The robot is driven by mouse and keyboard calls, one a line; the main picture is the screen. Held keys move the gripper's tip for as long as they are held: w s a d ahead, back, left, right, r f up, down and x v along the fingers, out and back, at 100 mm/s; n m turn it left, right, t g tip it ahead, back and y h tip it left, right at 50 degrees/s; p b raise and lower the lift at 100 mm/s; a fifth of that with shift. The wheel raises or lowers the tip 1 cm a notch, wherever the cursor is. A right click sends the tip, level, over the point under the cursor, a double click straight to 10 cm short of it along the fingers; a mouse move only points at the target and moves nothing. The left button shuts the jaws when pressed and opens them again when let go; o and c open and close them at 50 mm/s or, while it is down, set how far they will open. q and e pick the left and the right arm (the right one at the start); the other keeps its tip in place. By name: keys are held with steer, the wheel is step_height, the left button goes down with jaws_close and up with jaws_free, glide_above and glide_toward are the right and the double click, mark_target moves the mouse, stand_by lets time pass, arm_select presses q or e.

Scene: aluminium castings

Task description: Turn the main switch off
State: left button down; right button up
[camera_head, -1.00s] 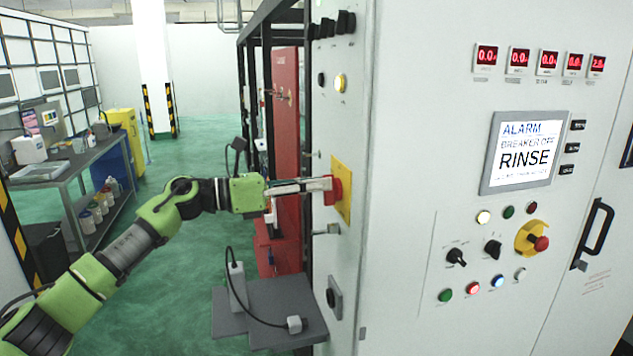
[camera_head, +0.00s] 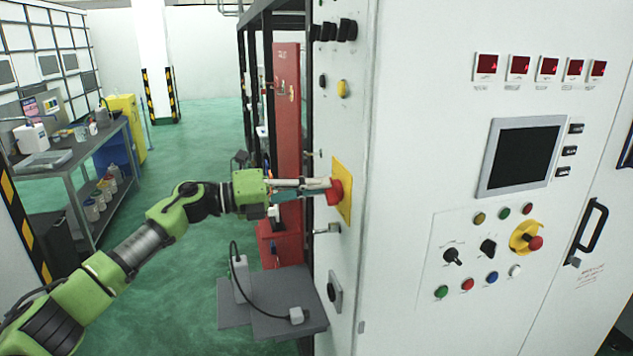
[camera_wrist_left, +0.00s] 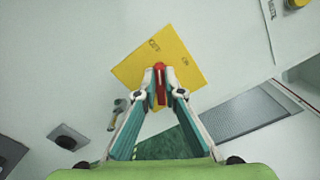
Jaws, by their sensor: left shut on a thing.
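The main switch is a red handle (camera_head: 335,191) on a yellow plate (camera_head: 344,180), on the narrow side wall of the grey cabinet. In the left wrist view the red handle (camera_wrist_left: 160,84) stands between my fingertips, and the yellow plate (camera_wrist_left: 190,65) behind it looks tilted. My left gripper (camera_head: 326,187) reaches in from the left and is shut on the handle. Its fingers hide part of the handle. The cabinet screen (camera_head: 521,157) is dark, and the small displays above it show no digits. My right gripper is in neither view.
A grey shelf (camera_head: 300,322) with a corded device (camera_head: 241,280) sticks out below the switch. A metal latch (camera_head: 327,229) sits just under the plate. A red panel (camera_head: 287,130) and black frame stand behind. A workbench (camera_head: 75,155) is at the left; green floor lies between.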

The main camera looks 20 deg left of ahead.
arm_select(q)
steer(key=shift+n, duration=0.3)
steer(key=c, duration=2.1)
jaws_free()
steer(key=shift+c, duration=0.2)
steer(key=shift+a, duration=0.1)
steer(key=v, duration=1.2)
steer(key=shift+f, duration=0.1)
